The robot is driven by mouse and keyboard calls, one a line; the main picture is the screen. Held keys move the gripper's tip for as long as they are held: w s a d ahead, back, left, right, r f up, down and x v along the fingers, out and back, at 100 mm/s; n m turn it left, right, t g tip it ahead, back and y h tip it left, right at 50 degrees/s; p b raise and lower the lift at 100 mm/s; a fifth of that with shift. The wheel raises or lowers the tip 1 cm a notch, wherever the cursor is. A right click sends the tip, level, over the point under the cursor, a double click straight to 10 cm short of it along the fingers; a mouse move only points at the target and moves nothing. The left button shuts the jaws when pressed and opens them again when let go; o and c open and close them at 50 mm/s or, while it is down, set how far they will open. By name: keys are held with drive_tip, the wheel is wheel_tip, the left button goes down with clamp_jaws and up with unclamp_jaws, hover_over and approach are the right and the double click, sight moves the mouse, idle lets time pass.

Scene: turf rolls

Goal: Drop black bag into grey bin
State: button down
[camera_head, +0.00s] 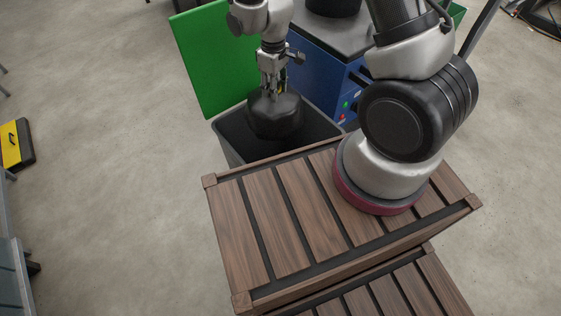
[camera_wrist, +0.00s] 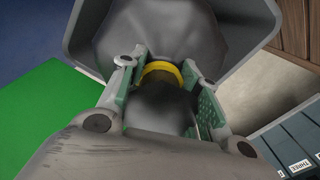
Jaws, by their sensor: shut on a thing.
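The black bag (camera_head: 274,116) hangs from my gripper (camera_head: 272,86) over the mouth of the grey bin (camera_head: 230,142). Its lower part looks to be at or just inside the bin's opening. In the wrist view, my gripper (camera_wrist: 162,88) is shut on the neck of the bag (camera_wrist: 165,32), by a yellow tie (camera_wrist: 160,70). The bin's rim (camera_wrist: 84,30) shows around the bag there. The bin's inside and floor are mostly hidden by the bag and the wooden slats.
A brown slatted wooden platform (camera_head: 262,222) stands right in front of the bin. A green panel (camera_head: 212,62) and a blue machine (camera_head: 318,82) stand behind it. A yellow and black case (camera_head: 17,143) lies at the far left.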

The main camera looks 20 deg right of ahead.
drive_tip(key=shift+a+r, duration=0.1)
drive_tip(key=shift+s+f+n, duration=0.1)
drive_tip(key=shift+f+n, duration=0.1)
drive_tip(key=shift+n, duration=0.1)
drive_tip(key=shift+f, duration=2.65)
drive_tip(key=c, duration=0.9)
unclamp_jaws()
drive_tip(key=shift+c, duration=0.2)
wheel_tip(320, 180, up, 12)
drive_tip(key=shift+r, duration=0.1)
